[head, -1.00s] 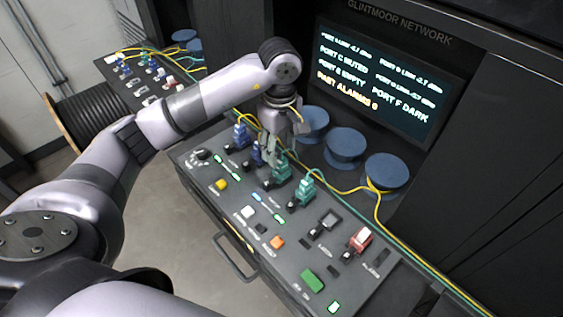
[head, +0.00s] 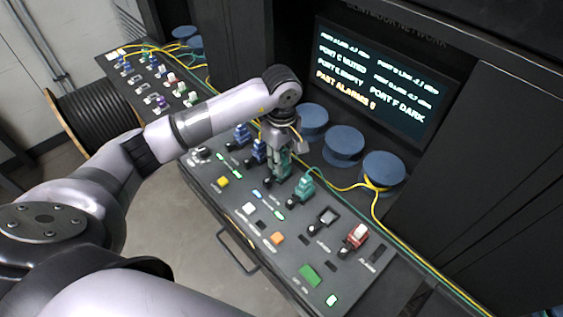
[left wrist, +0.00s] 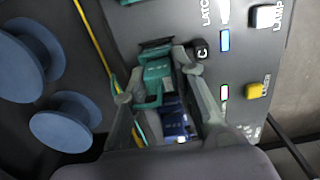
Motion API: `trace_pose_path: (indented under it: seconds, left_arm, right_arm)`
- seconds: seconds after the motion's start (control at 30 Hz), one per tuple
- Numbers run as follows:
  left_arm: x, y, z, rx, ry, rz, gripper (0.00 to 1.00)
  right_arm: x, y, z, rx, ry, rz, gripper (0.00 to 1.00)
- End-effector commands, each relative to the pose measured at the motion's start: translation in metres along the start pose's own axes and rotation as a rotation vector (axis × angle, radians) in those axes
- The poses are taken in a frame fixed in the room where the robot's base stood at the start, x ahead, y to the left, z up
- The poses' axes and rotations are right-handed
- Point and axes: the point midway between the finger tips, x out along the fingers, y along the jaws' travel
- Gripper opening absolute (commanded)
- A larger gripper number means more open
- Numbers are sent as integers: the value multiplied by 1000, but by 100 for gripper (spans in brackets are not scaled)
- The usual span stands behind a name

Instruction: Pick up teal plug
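Two teal plugs sit in a row on the sloped panel. The other teal plug (head: 301,188) stands just to the right, clear of the gripper. In the left wrist view, the teal plug (left wrist: 156,76) lies between the two spread fingers of my left gripper (left wrist: 160,80). The fingers look open, and I cannot tell whether either one touches the plug. A blue plug (left wrist: 174,122) shows just below it. My right gripper is not in view.
Blue plugs (head: 241,134) stand to the left in the row, and a red plug (head: 355,235) to the right. Blue spools (head: 343,146) and a yellow cable (head: 330,183) lie behind. A lit screen (head: 378,80) stands above the panel.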

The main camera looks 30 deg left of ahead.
Motion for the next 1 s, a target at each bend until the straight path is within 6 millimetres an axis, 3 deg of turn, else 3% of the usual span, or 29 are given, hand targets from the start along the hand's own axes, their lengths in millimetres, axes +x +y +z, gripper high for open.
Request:
trace_pose_path:
  seconds: [0.27, 0.67, 0.87, 1.0]
  left_arm:
    - [0, 0, 0, 0, 0, 0, 4]
    - [-7, 1, 0, 0, 0, 2, 4]
    - [-34, 2, -1, 0, 3, 7, 4]
    - [-76, 3, -1, -1, 4, 12, 4]
  right_arm:
    - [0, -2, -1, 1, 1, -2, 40]
    - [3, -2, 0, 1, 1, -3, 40]
    - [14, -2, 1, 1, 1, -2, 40]
    - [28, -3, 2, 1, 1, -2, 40]
